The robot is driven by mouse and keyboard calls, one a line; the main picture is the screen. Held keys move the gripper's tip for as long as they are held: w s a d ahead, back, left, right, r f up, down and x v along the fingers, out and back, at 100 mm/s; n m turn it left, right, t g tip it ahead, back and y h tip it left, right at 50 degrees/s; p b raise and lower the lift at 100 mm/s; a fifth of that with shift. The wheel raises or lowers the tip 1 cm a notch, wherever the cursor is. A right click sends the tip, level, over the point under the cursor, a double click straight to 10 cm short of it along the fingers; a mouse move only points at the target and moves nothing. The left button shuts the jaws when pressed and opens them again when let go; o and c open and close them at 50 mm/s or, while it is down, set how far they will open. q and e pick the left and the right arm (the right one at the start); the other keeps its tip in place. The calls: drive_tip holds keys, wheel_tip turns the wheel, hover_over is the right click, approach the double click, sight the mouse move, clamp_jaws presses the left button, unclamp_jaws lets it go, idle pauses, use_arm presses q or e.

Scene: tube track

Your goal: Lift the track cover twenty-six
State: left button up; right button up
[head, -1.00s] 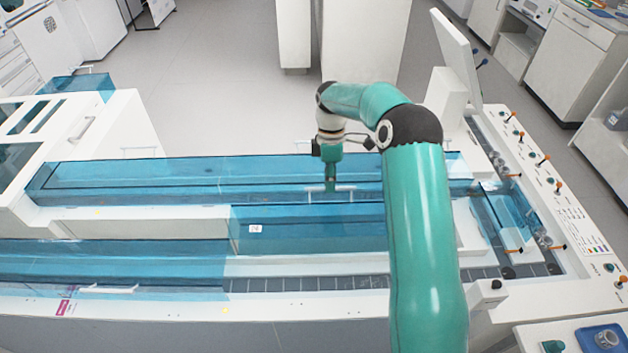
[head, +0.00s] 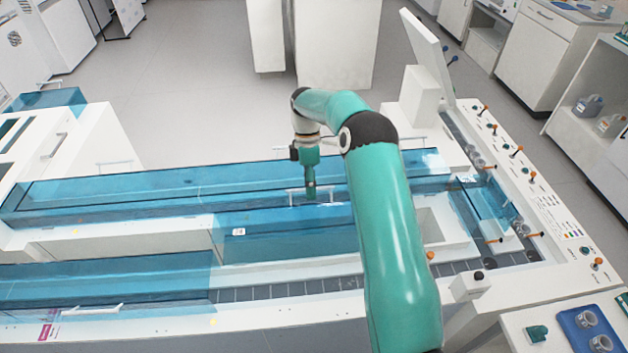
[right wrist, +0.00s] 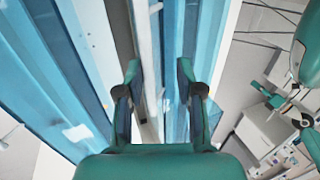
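The track cover twenty-six is a clear blue box-shaped cover on the white track, with a small white label (head: 239,232) on its near face (head: 290,243); the label's number is too small to read surely. A pale bar handle (head: 328,191) shows on its top side. My right gripper (head: 311,196) points down at this handle, which shows on both sides of the fingers. In the right wrist view the two fingers (right wrist: 159,100) stand apart, with a pale strip showing between them. Whether they touch the handle cannot be told. My left gripper is not in view.
A long blue cover (head: 130,190) lies behind, and another blue cover (head: 100,280) with a white handle (head: 92,309) lies at front left. A white monitor (head: 427,55) stands at the right end. Blue tray (head: 575,325) holds metal parts at lower right.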

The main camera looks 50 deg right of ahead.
drive_tip(key=shift+w+r, duration=0.1)
drive_tip(key=shift+r, duration=0.1)
drive_tip(key=v, duration=0.7)
idle(0.8)
